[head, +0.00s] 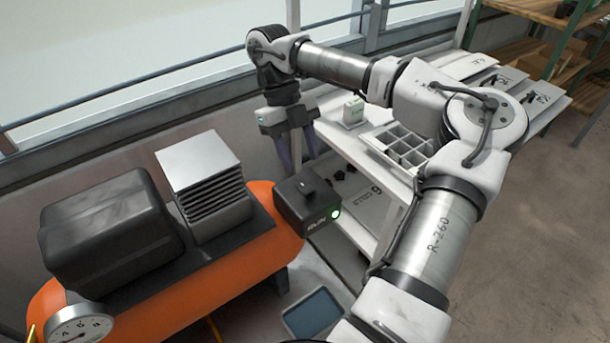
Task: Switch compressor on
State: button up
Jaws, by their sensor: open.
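The compressor has an orange tank (180,312) with a black motor cover (110,225) and a grey finned block (205,175) on top. At its right end is a black switch box (300,212) with a small raised black knob (307,188) on top. A round green light (336,213) glows on the box's right side. My gripper (298,163) points down with its fingers apart and empty. In the picture it is just above the switch box; its exact distance from the knob cannot be told. The fingertips are partly hard to make out against the wall.
A white bench (375,170) with a cell tray (402,146) and a small carton (354,110) stands to the right. A pressure gauge (80,325) is at the lower left. A blue tray (312,314) lies on the floor. A window wall runs behind.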

jog(key=v, duration=0.7)
jog(key=shift+r, duration=0.3)
